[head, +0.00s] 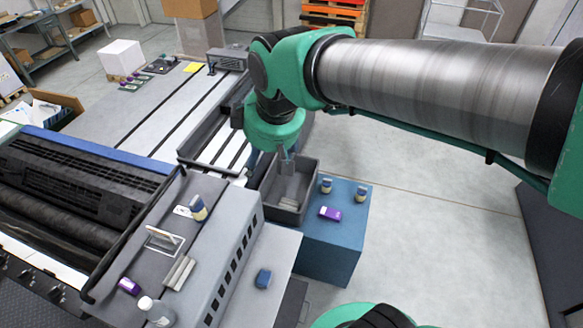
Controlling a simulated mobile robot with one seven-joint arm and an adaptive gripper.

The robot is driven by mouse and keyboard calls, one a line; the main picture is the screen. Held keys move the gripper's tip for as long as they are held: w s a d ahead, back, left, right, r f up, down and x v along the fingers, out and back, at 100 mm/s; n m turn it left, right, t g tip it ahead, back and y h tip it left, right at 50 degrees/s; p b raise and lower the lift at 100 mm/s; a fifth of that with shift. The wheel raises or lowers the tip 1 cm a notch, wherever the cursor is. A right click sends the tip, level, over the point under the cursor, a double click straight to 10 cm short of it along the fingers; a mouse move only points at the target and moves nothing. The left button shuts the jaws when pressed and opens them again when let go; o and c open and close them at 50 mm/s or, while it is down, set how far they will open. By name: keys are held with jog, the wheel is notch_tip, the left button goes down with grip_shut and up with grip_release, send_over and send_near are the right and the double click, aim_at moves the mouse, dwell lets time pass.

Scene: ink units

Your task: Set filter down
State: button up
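My gripper (286,164) points down at the grey open-top bin (272,205), near its back wall. The fingers are small and partly merge with the bin behind them. I cannot tell whether they are open or shut, or whether they hold a filter. Pale, long pieces (291,190) show in the bin below the gripper; I cannot tell if they touch it. No item is clearly recognisable as the filter. Blue-and-cream canisters stand on the blue cabinet (337,250), one at the left (327,185) and one at the right (361,195).
A purple box (330,213) lies on the cabinet. The grey machine ledge at left carries another canister (198,208), a framed plate (164,240), pale bars (179,272), a white bottle (155,311) and a purple box (129,286). A blue item (263,278) lies on a lower ledge.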

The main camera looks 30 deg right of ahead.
jog(key=s+d+m+t, duration=0.1)
jog(key=s+d+m, duration=0.2)
jog(key=s+m, duration=0.3)
jog(key=s, duration=0.5)
jog(key=shift+s+d+r+m, duration=0.2)
jog(key=shift+r+m, duration=0.1)
jog(key=shift+r, duration=0.1)
notch_tip(320, 180, down, 17)
jog(key=b, duration=1.7)
